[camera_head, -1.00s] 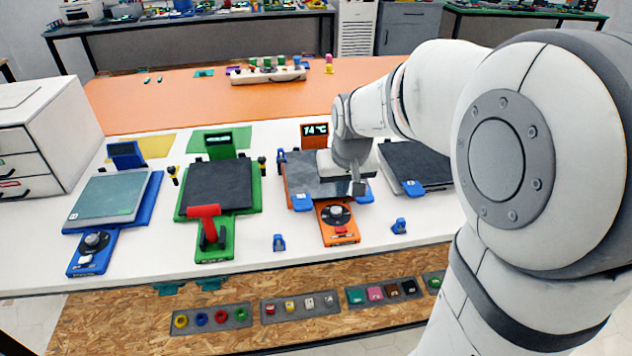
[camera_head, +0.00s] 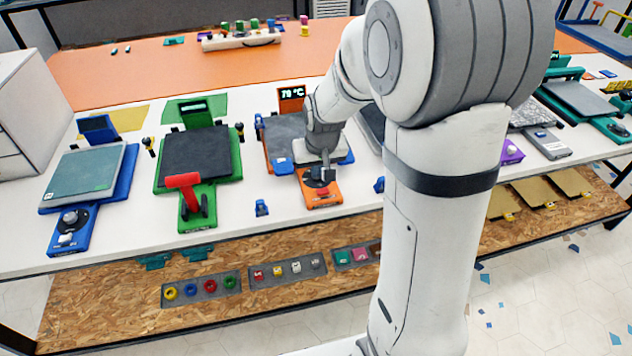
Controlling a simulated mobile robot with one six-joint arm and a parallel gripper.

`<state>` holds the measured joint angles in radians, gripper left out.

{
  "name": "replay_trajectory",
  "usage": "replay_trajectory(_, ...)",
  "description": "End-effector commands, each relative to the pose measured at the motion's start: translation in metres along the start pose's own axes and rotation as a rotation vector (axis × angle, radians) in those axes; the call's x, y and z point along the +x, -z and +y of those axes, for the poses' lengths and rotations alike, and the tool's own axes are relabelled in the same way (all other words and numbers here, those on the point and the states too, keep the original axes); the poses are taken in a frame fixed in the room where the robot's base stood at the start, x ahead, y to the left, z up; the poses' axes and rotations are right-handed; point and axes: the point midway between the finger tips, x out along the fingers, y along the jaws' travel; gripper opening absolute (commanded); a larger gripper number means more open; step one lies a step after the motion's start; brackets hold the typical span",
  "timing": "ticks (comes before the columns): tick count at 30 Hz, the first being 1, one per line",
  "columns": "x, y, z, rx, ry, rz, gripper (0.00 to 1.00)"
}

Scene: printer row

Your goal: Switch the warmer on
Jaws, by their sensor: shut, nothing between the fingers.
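The orange warmer (camera_head: 314,201) stands on the white table with a dark plate (camera_head: 283,135) and a lit green readout (camera_head: 291,93) in °C at its back. Its front panel carries a dark round dial (camera_head: 312,182) and a red button or switch (camera_head: 322,192) near the front edge. My gripper (camera_head: 326,171) is shut and empty, pointing down over the panel at the dial's back side. It partly covers the dial, and I cannot tell whether it touches it. My wrist hides part of the plate.
A green unit with a red lever (camera_head: 184,183) and a blue unit (camera_head: 128,184) stand to the left. My arm hides much of the table to the right. A lower shelf (camera_head: 130,318) holds trays of small parts.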

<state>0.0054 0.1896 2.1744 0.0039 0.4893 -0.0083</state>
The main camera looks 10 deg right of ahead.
Motion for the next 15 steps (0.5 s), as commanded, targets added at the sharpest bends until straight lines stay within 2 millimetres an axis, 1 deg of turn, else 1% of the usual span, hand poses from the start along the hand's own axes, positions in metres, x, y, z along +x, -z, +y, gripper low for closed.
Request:
replay_trajectory(1,0.011,-0.001,0.000,0.000,0.000,-0.005,0.00)
replay_trajectory(6,0.034,-0.009,0.000,0.000,0.000,-0.003,0.00)
replay_trajectory(10,0.042,-0.011,0.000,-0.001,0.000,-0.001,0.00)
replay_trajectory(15,0.045,-0.012,-0.001,-0.001,0.001,-0.001,0.00)
